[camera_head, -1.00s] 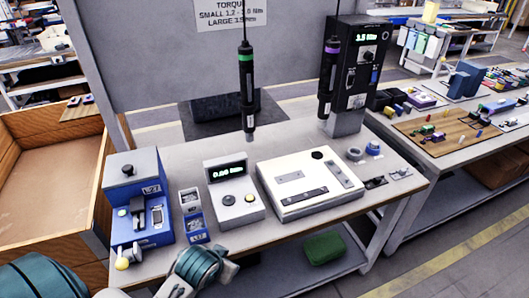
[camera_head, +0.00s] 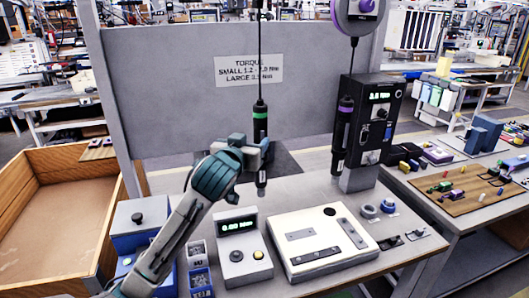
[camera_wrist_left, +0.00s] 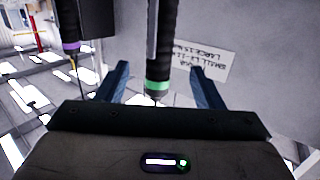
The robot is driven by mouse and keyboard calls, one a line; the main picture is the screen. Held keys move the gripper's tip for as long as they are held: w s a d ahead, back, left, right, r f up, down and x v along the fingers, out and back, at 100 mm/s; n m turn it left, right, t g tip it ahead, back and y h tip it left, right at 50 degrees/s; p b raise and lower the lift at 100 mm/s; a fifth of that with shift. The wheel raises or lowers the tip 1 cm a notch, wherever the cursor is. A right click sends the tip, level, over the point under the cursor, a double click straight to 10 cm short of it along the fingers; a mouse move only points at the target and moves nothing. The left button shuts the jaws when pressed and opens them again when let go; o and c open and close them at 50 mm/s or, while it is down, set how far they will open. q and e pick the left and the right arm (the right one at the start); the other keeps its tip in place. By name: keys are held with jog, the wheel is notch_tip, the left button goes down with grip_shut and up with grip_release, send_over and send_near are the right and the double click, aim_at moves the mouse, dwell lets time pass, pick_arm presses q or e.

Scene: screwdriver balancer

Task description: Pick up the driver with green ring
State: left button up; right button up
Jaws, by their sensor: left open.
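The driver with the green ring (camera_head: 260,122) hangs upright from a cable in front of the grey panel. Its lower tip shows below my left gripper (camera_head: 259,148), which is raised at the driver's height and hides part of its body. In the left wrist view, the black driver with its green ring (camera_wrist_left: 157,86) lies between the two blue fingers of my open left gripper (camera_wrist_left: 158,70). There is visible space on both sides of the driver. My right gripper is not in view.
A driver with a purple ring (camera_head: 343,130) hangs to the right beside the black torque controller (camera_head: 372,125). Below are a grey display box (camera_head: 243,255) and a white panel device (camera_head: 318,245) on the bench. A sign (camera_head: 248,70) is on the panel.

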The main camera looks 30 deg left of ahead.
aim_at(258, 126)
pick_arm(q)
jog(key=w, duration=0.1)
jog(key=w+a+r+p, duration=0.1)
jog(key=w, duration=0.2)
jog(key=shift+w+a+r+p, duration=0.3)
jog(key=shift+w+p, duration=0.05)
jog(key=shift+w+f, duration=0.1)
jog(key=shift+w, duration=0.3)
jog(key=shift+w+a+p, duration=0.2)
jog(key=shift+w+p, duration=0.4)
jog(key=p+x, duration=0.1)
jog(key=x, duration=0.2)
jog(key=shift+w+f+p, duration=0.15)
jog(key=shift+f+p, duration=0.15)
jog(key=shift+p, duration=0.05)
jog(key=shift+w+f, duration=0.15)
jog(key=shift+w, duration=0.2)
jog(key=shift+c, duration=0.4)
